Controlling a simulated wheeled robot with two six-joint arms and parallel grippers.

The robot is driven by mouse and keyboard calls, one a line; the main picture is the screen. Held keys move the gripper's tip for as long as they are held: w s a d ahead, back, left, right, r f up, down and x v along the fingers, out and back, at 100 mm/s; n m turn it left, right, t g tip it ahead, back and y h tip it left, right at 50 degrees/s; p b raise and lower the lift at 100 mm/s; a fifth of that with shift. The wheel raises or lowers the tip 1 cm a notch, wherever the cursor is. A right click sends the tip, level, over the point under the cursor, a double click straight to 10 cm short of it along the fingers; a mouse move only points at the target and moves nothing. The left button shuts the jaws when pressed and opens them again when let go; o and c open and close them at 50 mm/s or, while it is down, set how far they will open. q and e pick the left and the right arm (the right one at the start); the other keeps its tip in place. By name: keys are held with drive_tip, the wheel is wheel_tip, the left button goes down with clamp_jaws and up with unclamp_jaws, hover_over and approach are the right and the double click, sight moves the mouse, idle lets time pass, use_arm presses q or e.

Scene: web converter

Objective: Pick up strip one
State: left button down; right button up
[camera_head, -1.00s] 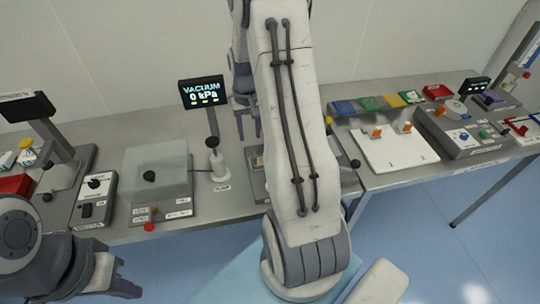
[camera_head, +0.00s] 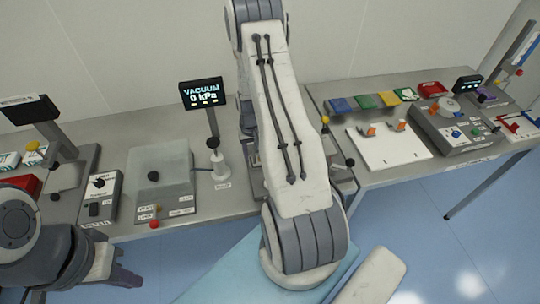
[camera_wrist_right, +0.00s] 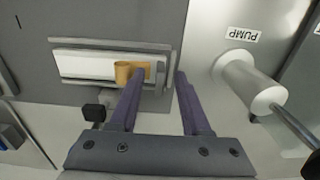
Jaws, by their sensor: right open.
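In the right wrist view a pale strip (camera_wrist_right: 88,66) lies in a slotted grey holder (camera_wrist_right: 108,43), with an orange tab (camera_wrist_right: 122,72) near its right end. No label shows whether it is strip one. My right gripper (camera_wrist_right: 160,76) is open and empty; its left finger overlaps the tab in the picture, and contact cannot be told. Its right finger is beyond the holder's right end. In the head view my right arm hides the holder's middle and most of that gripper. My left gripper (camera_head: 122,281) is low at the left, its fingers partly seen.
A clear-covered box (camera_head: 160,175) is left. The right table holds a white board (camera_head: 388,147) with orange clips.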

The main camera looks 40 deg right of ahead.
clamp_jaws()
idle(1.4)
